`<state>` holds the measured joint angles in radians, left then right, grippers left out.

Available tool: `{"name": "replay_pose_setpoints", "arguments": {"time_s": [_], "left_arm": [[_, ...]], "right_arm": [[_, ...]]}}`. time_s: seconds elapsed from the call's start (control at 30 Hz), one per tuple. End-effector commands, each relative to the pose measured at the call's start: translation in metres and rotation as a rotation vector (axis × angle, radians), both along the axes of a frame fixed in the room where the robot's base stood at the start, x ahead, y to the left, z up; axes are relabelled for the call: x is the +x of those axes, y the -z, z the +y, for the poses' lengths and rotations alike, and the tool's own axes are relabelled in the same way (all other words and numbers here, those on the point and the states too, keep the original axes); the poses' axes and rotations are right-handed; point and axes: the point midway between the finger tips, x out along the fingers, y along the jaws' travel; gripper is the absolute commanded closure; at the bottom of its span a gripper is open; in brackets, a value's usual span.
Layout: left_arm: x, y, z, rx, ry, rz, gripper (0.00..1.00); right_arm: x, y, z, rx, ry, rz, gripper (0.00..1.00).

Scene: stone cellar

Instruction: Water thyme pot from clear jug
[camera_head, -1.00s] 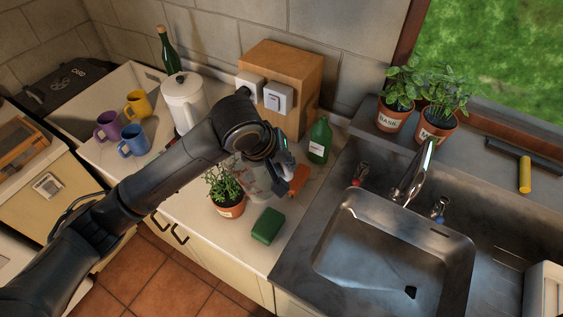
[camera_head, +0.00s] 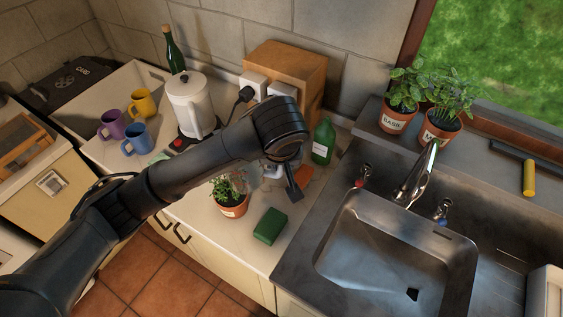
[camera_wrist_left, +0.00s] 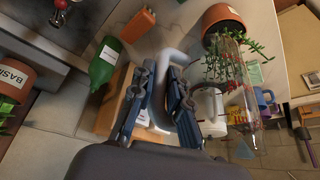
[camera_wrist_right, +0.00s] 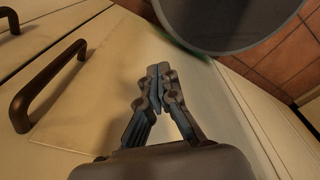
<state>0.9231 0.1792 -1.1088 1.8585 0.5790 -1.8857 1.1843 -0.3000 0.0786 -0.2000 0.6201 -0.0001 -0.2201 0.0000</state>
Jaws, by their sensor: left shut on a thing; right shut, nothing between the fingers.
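The thyme pot (camera_head: 231,209), terracotta with a green plant, stands on the counter; it also shows in the left wrist view (camera_wrist_left: 222,17). My left gripper (camera_head: 293,183) is just to its right in the head view, shut on the pale handle (camera_wrist_left: 166,88) of the clear jug (camera_wrist_left: 236,95). The jug has red marks and overlaps the plant in the left wrist view. In the head view it is mostly hidden by my arm. I cannot tell its water level or whether water flows. My right gripper (camera_wrist_right: 158,74) is shut and empty before a pale cabinet front, outside the head view.
A green sponge (camera_head: 270,226), an orange block (camera_head: 303,176) and a green bottle (camera_head: 323,142) are close by. A white kettle (camera_head: 191,106) and several mugs (camera_head: 135,138) stand left. The sink (camera_head: 385,262) lies right. Basil (camera_head: 397,116) and another pot (camera_head: 440,131) stand behind it.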

Motion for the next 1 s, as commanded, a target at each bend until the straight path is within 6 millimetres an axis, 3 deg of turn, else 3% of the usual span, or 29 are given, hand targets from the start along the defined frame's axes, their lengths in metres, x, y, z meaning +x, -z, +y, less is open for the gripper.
{"name": "replay_pose_setpoints", "arguments": {"time_s": [0.63,1.0], "left_arm": [[0.0,-0.041,-0.001,-0.004,0.002,-0.003,1.0],[0.0,-0.047,-0.001,-0.002,0.002,-0.002,1.0]], "right_arm": [[0.0,0.0,-0.001,-0.001,0.0,0.0,1.0],[0.0,0.0,-0.001,-0.002,-0.001,0.0,1.0]]}}
